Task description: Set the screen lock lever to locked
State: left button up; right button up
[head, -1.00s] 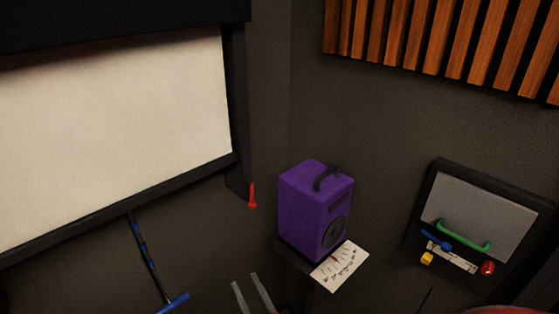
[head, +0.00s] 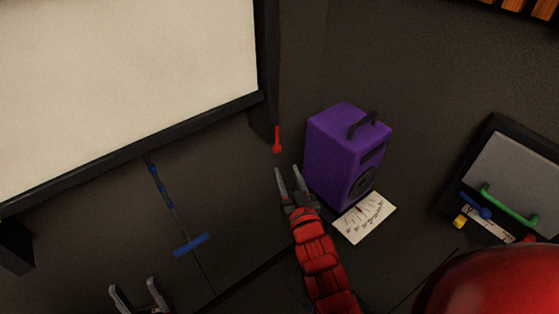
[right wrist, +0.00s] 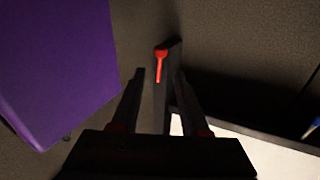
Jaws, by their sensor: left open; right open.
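The red screen lock lever (head: 278,140) is on the dark post at the right edge of the screen (head: 120,75). In the head view its thin arm points up from a round lower end. My right gripper (head: 289,182) is open and empty, just below the lever in that view. In the right wrist view the lever (right wrist: 160,68) shows between and beyond the open fingertips (right wrist: 159,76), and I see no contact. My left gripper (head: 138,296) is open and empty at the bottom left of the head view, away from the lever.
A purple speaker (head: 345,155) stands close to the right of my right gripper, with a dial card (head: 364,217) in front. A blue handle (head: 191,244) hangs below the screen. A panel with a green handle (head: 509,205) is at the right.

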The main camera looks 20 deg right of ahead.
aim_at(278, 150)
jog(key=w+p, duration=0.1)
jog(key=w, duration=0.1)
jog(key=w+p, duration=0.1)
jog(key=w, duration=0.2)
jog(key=w+p, duration=0.1)
jog(key=w, duration=0.1)
jog(key=shift+w+d+r, duration=0.15)
jog(key=shift+d, duration=0.1)
jog(key=shift+w+p, duration=0.35)
jog(key=shift+w, duration=0.3)
grip_shut()
jog(key=shift+f, duration=0.2)
dwell(0.4)
